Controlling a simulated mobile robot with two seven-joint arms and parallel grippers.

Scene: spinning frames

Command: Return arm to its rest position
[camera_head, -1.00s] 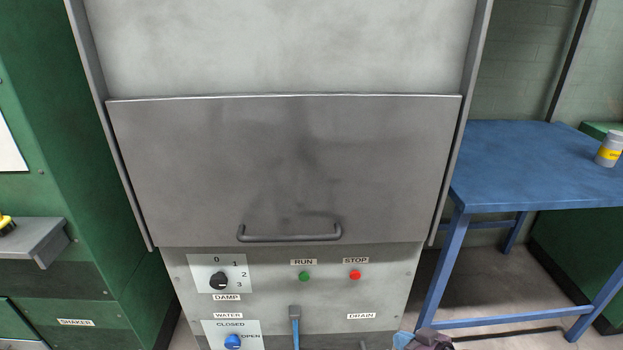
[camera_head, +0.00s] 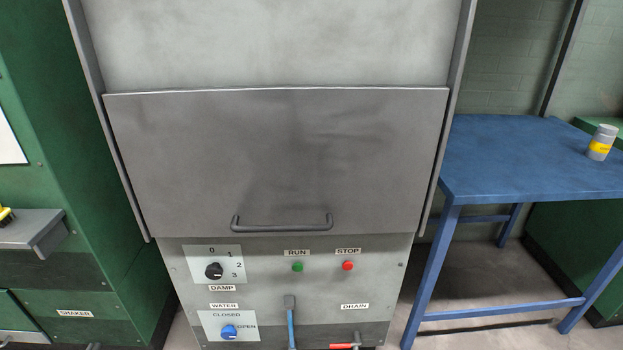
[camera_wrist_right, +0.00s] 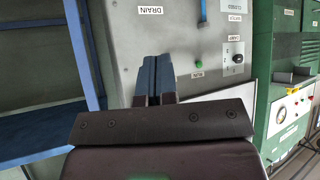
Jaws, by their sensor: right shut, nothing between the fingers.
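My right gripper (camera_wrist_right: 154,75) shows in the right wrist view with its two dark fingers together, shut and empty. It points at the grey machine (camera_wrist_right: 140,30), whose lower panel appears upside down there. The fingers stand in front of that panel, and I cannot tell the exact gap. Neither gripper shows in the head view. My left gripper is out of view.
The grey machine has a lowered door with a handle (camera_head: 282,226), a green RUN button (camera_head: 297,267), a red STOP button (camera_head: 348,265) and a red-handled drain lever (camera_head: 345,345). A blue table (camera_head: 530,165) holds a jar (camera_head: 600,143). A green cabinet (camera_head: 90,200) stands left.

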